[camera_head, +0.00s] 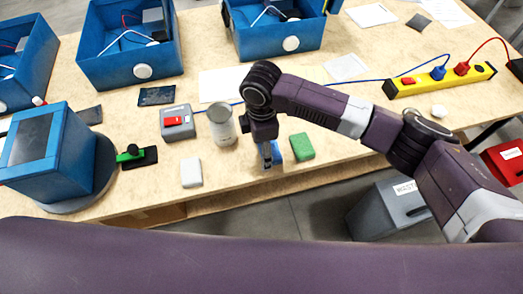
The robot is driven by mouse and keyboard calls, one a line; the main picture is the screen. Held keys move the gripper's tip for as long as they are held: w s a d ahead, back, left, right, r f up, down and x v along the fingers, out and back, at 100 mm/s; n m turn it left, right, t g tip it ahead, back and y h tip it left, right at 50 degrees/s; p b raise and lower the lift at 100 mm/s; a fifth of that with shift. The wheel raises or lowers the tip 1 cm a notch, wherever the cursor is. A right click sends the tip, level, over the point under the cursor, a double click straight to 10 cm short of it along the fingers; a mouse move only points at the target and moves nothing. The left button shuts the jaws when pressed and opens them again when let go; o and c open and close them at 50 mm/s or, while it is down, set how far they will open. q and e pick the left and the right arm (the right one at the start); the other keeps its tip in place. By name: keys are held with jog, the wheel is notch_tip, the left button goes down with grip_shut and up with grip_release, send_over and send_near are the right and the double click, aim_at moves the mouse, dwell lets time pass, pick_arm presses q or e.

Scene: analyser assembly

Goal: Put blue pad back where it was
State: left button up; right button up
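The blue pad (277,152) shows near the front edge of the table, partly hidden by my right gripper. My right gripper (266,160) points down at the blue pad, with its fingertips at the pad's left part. I cannot tell whether the fingers are closed on it or whether the pad is lifted off the table. My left gripper is not in view.
A green pad (302,147) lies just right of the blue pad, and a white pad (191,172) lies to the left. A metal can (221,125) stands close behind. A grey box with a red switch (177,122), a blue analyser (45,150) and a yellow power strip (440,80) are on the table.

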jog(key=shift+f, duration=0.85)
jog(key=o, duration=0.9)
jog(key=shift+o, duration=0.2)
jog(key=shift+r, duration=0.1)
notch_tip(320, 180, up, 12)
jog(key=b, duration=0.1)
